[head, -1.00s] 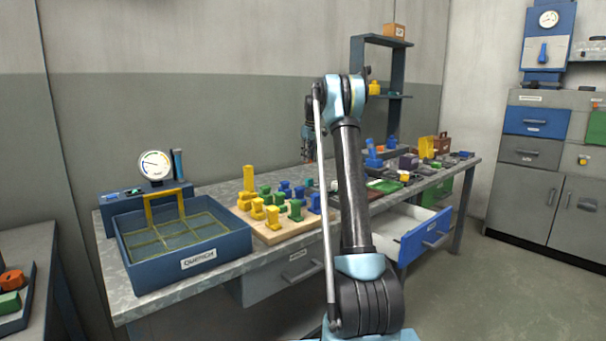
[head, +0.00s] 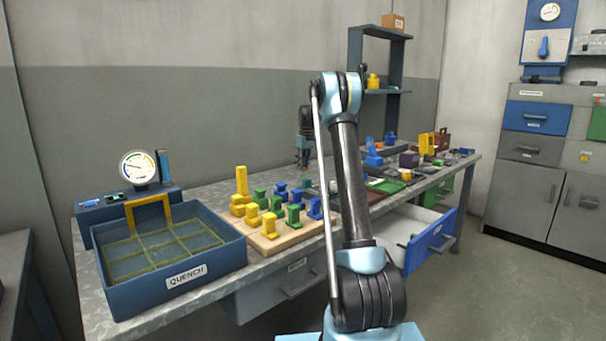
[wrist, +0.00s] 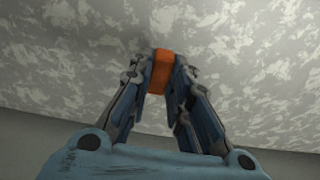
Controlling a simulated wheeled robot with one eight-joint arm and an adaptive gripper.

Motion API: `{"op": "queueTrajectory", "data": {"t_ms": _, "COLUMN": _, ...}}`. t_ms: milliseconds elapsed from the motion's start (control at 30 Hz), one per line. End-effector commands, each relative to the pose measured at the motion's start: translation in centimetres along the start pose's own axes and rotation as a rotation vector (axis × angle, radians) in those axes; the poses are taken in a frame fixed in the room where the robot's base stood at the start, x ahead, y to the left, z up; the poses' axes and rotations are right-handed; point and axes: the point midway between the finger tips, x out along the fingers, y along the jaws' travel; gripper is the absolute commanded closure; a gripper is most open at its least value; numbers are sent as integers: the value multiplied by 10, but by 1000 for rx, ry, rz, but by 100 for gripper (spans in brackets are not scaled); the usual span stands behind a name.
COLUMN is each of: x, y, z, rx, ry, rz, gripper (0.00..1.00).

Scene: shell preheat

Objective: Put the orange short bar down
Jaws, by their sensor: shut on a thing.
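My gripper (wrist: 161,80) is shut on the orange short bar (wrist: 161,72) in the wrist view. The bar is held between the two fingertips, with the speckled grey bench top (wrist: 240,50) behind it. I cannot tell whether the bar touches the bench. In the head view my gripper (head: 303,168) points down over the back of the bench, behind the wooden board of coloured pieces. The bar is too small to make out clearly there.
The wooden board (head: 270,247) holds several yellow, green and blue pieces. The blue quench tray (head: 150,290) stands at the left. A blue drawer (head: 432,241) is open at the front right. Several small items crowd the bench's right part.

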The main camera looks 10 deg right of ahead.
Motion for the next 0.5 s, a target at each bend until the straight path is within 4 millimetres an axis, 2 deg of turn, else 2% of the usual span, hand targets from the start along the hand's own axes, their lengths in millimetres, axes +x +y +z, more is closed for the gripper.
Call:
{"op": "queueTrajectory", "data": {"t_ms": 233, "x": 30, "y": -2, "z": 3, "rx": -2, "ry": 0, "rz": 0, "gripper": 100}}
{"op": "queueTrajectory", "data": {"t_ms": 500, "x": 32, "y": -2, "z": 4, "rx": -2, "ry": 0, "rz": 0, "gripper": 100}}
